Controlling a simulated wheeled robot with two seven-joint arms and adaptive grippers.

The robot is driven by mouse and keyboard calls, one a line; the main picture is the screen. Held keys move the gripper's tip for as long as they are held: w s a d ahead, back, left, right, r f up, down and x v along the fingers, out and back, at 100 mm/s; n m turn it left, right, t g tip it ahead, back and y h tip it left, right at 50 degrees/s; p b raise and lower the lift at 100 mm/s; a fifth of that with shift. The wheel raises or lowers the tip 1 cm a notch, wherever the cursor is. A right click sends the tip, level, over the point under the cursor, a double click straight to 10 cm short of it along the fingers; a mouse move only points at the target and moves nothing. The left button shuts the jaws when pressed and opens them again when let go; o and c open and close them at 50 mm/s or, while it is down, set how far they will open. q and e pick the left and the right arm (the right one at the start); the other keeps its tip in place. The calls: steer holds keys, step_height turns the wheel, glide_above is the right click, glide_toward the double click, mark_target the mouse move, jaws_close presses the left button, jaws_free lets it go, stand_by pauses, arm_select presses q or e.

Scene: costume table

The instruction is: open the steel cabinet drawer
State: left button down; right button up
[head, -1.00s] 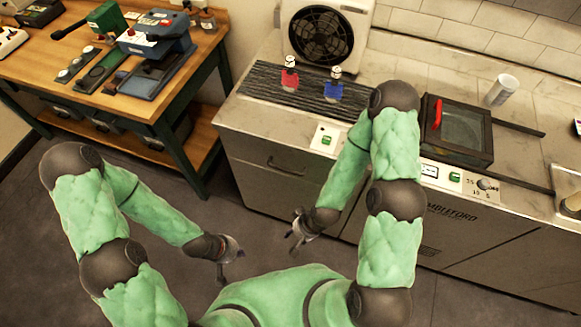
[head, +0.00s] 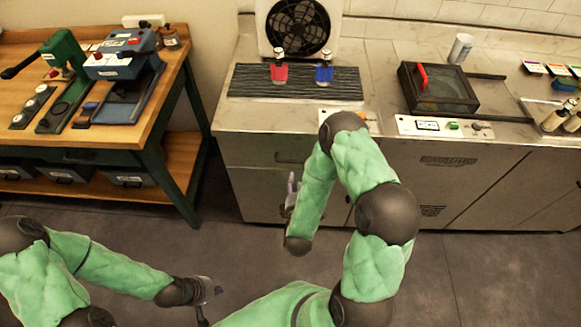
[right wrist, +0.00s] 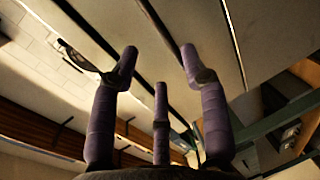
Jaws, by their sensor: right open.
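The steel cabinet (head: 250,185) stands under the worktop. Its drawer front (head: 245,152) is flush, so the drawer looks shut. The dark drawer handle (head: 290,158) is at its upper right part, and it also shows at the left of the right wrist view (right wrist: 80,58). My right gripper (head: 292,185) is upright in front of the cabinet, just below the handle in the picture.
A wooden workbench (head: 170,85) with tools stands at the left. On the worktop are a red bottle (head: 279,70), a blue bottle (head: 324,73), a fan unit (head: 300,28) and a dark lidded box (head: 438,90). The floor (head: 490,265) before the cabinet is clear.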

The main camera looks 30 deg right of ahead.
mark_target(301, 162)
steer(key=b+x, duration=0.2)
steer(key=x, duration=0.9)
steer(key=shift+s+d+r, duration=0.1)
jaws_close()
